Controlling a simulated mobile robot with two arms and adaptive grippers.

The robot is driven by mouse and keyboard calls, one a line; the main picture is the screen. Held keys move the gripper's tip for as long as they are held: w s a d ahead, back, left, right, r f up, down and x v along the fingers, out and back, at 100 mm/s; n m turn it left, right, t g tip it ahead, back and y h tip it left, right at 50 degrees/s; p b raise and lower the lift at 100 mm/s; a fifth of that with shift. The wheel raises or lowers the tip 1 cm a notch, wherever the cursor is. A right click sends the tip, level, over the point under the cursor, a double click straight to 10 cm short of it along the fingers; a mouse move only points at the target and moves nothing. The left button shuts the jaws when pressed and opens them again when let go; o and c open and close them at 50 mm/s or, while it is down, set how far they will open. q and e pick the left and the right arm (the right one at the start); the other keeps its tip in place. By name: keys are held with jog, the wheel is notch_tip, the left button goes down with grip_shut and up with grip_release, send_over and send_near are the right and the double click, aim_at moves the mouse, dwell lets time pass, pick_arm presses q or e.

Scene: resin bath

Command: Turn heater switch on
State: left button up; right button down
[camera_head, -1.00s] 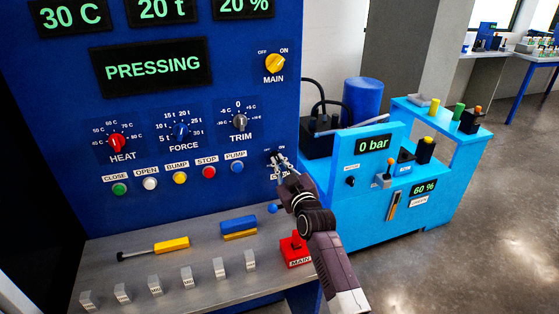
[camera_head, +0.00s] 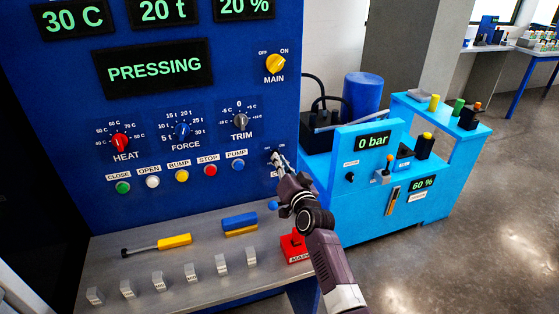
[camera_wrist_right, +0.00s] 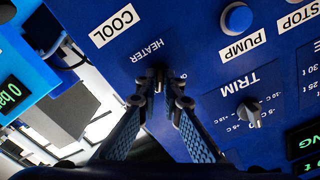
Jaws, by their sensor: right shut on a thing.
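The switch's exact position is hard to tell. My left gripper is not in view.
Beside the switch are the blue PUMP button (camera_head: 238,165) and the TRIM knob (camera_head: 240,122). A light-blue hydraulic unit (camera_head: 365,208) stands to the right. The floor beyond it is clear.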

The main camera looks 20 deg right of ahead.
jog(key=shift+m, duration=1.1)
jog(key=c, duration=2.1)
grip_release()
jog(key=s, duration=1.2)
jog(key=shift+d, duration=0.15)
jog(key=shift+s+f, duration=0.1)
